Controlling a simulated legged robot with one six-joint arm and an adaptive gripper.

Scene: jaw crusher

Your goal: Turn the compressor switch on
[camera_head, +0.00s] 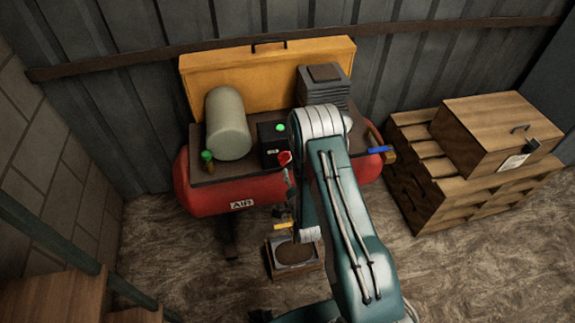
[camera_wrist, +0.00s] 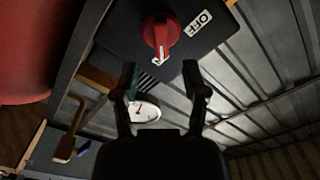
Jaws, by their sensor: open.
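The compressor (camera_head: 240,195) has a red tank marked AIR and stands against the metal wall. Its dark control box (camera_head: 268,135) carries a green light and the red switch (camera_head: 285,158). In the wrist view the red rotary switch (camera_wrist: 161,36) is near the top centre, with a white mark at its lower end. An OFF label (camera_wrist: 198,18) is to its right; no ON label shows. My gripper (camera_wrist: 166,84) is open and empty, its two fingers apart below the switch in the picture. In the head view my gripper is small and partly hidden beside my arm.
A white round gauge (camera_wrist: 145,110) shows between my fingers in the wrist view. A blue-handled valve (camera_head: 380,150) is at the tank's right end. A wooden box (camera_head: 490,130) sits on stacked pallets (camera_head: 425,185) at right. Open floor (camera_head: 180,265) is at the front left.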

